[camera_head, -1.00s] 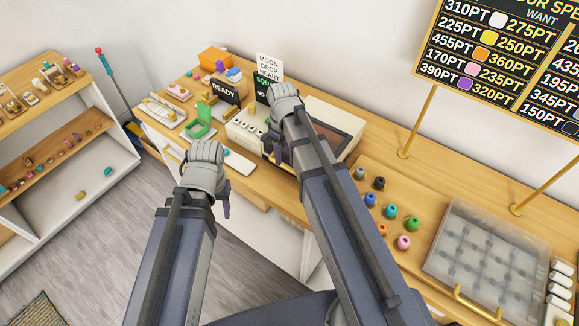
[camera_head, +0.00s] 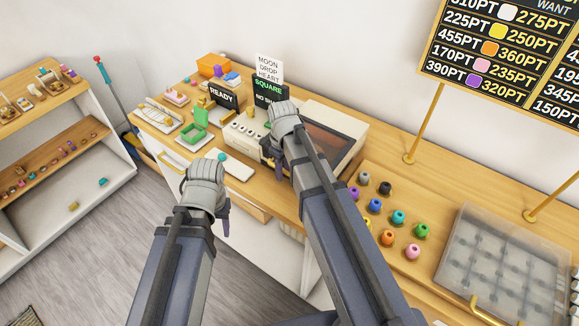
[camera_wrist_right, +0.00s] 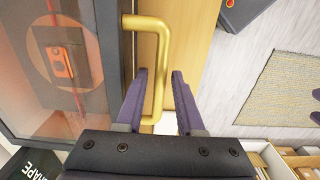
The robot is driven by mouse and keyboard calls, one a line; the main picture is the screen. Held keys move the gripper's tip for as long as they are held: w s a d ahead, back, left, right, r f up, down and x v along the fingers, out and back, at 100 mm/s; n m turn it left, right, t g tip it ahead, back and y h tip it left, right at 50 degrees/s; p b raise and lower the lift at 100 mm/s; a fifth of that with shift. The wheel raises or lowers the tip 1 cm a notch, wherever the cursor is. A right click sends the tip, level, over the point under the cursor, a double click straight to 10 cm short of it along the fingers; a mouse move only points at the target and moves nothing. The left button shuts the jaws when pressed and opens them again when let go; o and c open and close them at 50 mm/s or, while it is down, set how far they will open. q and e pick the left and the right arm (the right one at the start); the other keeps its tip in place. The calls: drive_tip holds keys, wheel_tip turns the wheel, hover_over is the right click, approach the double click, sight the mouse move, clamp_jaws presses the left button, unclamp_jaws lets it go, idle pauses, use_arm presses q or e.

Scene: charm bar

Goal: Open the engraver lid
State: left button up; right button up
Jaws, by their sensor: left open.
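The engraver (camera_head: 327,119) is a cream box on the wooden counter, with a dark-framed, tinted lid (camera_head: 332,139) that lies shut. In the right wrist view the lid (camera_wrist_right: 62,62) shows an orange piece under its window. A gold bar handle (camera_wrist_right: 158,68) runs along the lid's edge. My right gripper (camera_wrist_right: 159,100) is open, its purple fingers on either side of the handle with a gap showing. In the head view the right arm hides the handle and most of this gripper (camera_head: 277,155). My left gripper (camera_head: 225,218) is open and empty, in front of the counter.
Several coloured beads (camera_head: 398,217) and a clear-lidded case (camera_head: 505,258) lie right of the engraver. Small signs (camera_head: 223,95), a green stand (camera_head: 194,127) and trays (camera_head: 158,115) lie left. A shelf (camera_head: 95,150) stands at far left.

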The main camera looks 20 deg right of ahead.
clamp_jaws()
wheel_tip(320, 180, up, 5)
drive_tip(key=p, duration=0.5)
drive_tip(key=shift+w+d, duration=0.1)
drive_tip(key=shift+f, duration=0.1)
drive_tip(key=r+p, duration=0.3)
drive_tip(key=d+r+p, duration=0.1)
drive_tip(key=shift+w+r, duration=0.3)
drive_tip(key=shift+w, duration=0.1)
